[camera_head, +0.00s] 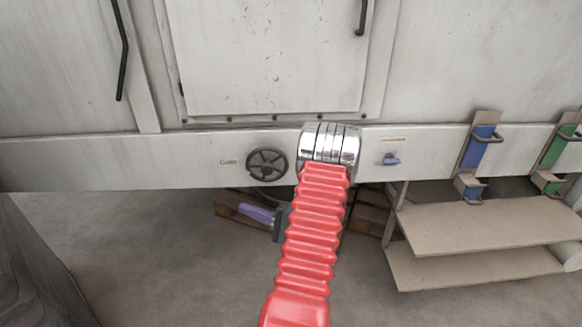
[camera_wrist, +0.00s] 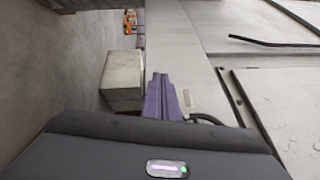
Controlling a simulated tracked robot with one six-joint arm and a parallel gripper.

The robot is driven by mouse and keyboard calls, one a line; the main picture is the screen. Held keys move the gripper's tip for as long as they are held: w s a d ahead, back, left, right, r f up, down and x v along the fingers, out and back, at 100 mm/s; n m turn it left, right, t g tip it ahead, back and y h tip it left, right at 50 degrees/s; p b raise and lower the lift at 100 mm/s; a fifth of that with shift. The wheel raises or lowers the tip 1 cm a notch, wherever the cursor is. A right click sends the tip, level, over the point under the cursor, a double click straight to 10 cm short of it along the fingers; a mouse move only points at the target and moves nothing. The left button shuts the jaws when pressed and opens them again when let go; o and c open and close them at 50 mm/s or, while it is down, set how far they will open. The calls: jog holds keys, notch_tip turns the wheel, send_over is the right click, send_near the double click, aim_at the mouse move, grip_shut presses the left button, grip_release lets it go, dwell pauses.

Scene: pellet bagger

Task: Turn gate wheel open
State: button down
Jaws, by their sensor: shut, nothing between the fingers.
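The gate wheel (camera_head: 267,164) is a dark, round, spoked handwheel on the pale panel strip, with a small label (camera_head: 228,162) to its left. My gripper (camera_head: 245,212) has purple fingers and shows just below the wheel in the head view, pointing left. In the wrist view, my gripper (camera_wrist: 160,82) has its fingers together with nothing between them. A dark curved piece (camera_wrist: 207,119), which looks like part of the wheel's rim, shows right of the fingers, apart from them. Most of the wheel is hidden there behind my gripper's dark body.
A blue knob (camera_head: 390,160) sits on the strip to the right. Further right are blue (camera_head: 478,150) and green (camera_head: 555,150) clamps above tan shelves (camera_head: 480,228). A wooden pallet (camera_head: 228,208) lies beneath. Black handles (camera_head: 122,60) are on the wall.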

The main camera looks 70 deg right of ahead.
jog(key=w+a+r+n+g+y, duration=0.3)
jog(key=a+r+n+g+y, duration=0.1)
jog(key=a, duration=0.6)
jog(key=w+a+r+n+g+y, duration=0.3)
jog(key=a, duration=0.7)
jog(key=w+a+r+n+g+y, duration=0.4)
jog(key=a, duration=0.6)
jog(key=s+a+r+n+g+h, duration=0.3)
jog(key=s+a+n+g+h, duration=0.25)
jog(key=a, duration=0.75)
jog(key=s+a+r+n+t+h, duration=0.3)
jog(key=s+r+n+h, duration=0.1)
jog(key=s+r, duration=0.3)
jog(key=shift+a+h, duration=0.25)
jog(key=shift+h, duration=0.2)
jog(key=shift+r, duration=0.1)
